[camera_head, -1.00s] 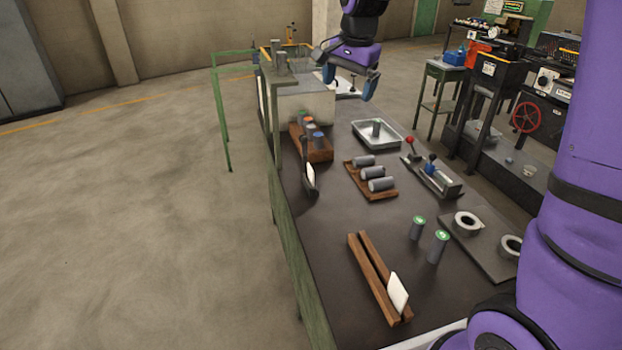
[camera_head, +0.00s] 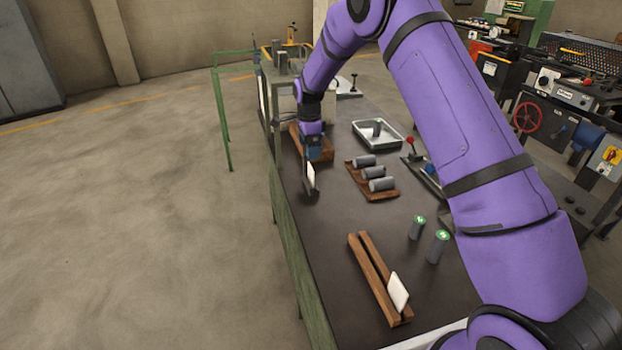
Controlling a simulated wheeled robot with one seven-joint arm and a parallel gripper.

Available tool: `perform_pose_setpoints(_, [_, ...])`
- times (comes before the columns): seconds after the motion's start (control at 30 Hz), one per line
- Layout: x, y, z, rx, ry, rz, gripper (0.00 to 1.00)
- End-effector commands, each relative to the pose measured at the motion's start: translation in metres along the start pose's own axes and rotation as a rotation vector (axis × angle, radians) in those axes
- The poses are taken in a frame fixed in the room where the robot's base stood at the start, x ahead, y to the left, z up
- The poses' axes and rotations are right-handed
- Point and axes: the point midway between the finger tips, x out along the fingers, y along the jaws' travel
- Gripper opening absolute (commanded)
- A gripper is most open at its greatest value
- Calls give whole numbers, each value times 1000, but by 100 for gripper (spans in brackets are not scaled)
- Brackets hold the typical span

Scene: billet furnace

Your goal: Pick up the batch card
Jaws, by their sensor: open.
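Two white cards are in view, and I cannot tell from their faces which is the batch card. One white card (camera_head: 311,176) stands upright at a small dark stand near the bench's left edge. The other white card (camera_head: 398,291) leans in the slot of a wooden rail holder (camera_head: 370,272) at the near end of the bench.
A wooden rack (camera_head: 372,194) of grey cylinders and a metal tray (camera_head: 360,136) lie right of the gripper. Two green-topped cylinders (camera_head: 438,247) stand near the rail holder. My arm covers the bench's right side.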

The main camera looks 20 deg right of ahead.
Motion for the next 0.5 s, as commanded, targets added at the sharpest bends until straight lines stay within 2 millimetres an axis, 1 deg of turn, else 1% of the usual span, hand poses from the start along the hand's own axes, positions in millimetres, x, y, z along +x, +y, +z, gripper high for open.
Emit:
perform_pose_setpoints(0.2, [31, 1, -1, -1, 0, 4, 96])
perform_pose_setpoints(0.3, [44, 1, -1, -1, 0, 2, 96])
perform_pose_setpoints(0.5, [55, 2, -2, -1, 0, 2, 96])
